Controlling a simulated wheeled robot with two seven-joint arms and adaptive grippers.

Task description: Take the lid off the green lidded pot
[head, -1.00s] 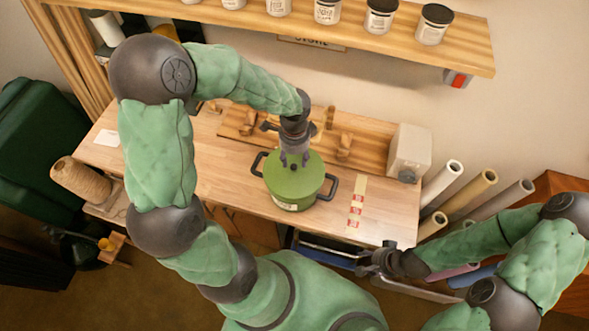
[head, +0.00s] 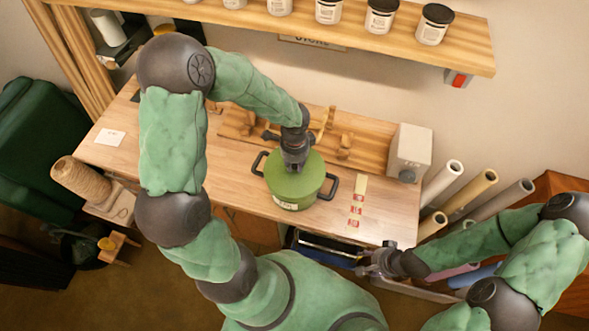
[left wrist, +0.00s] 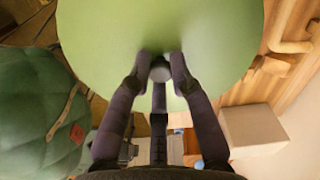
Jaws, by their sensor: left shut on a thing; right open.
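The green lidded pot (head: 290,201) stands on the wooden workbench, with a dark handle on each side and a pale label low on its front. Its green lid (head: 311,168) appears to sit on it. The lid (left wrist: 110,40) fills the top of the left wrist view. My left gripper (head: 296,166) reaches down from above to the middle of the lid. It is shut on the lid's dark knob (left wrist: 161,71), with the fingers on either side of it. My right gripper (head: 366,262) is open and empty, off the bench's front right corner.
A pale box (head: 408,152) stands at the bench's right end, and a wooden rack (head: 365,142) runs along the back. A strip with red marks (head: 356,205) lies right of the pot. Paper rolls (head: 470,190) stand beyond. A shelf with several jars (head: 381,16) hangs above.

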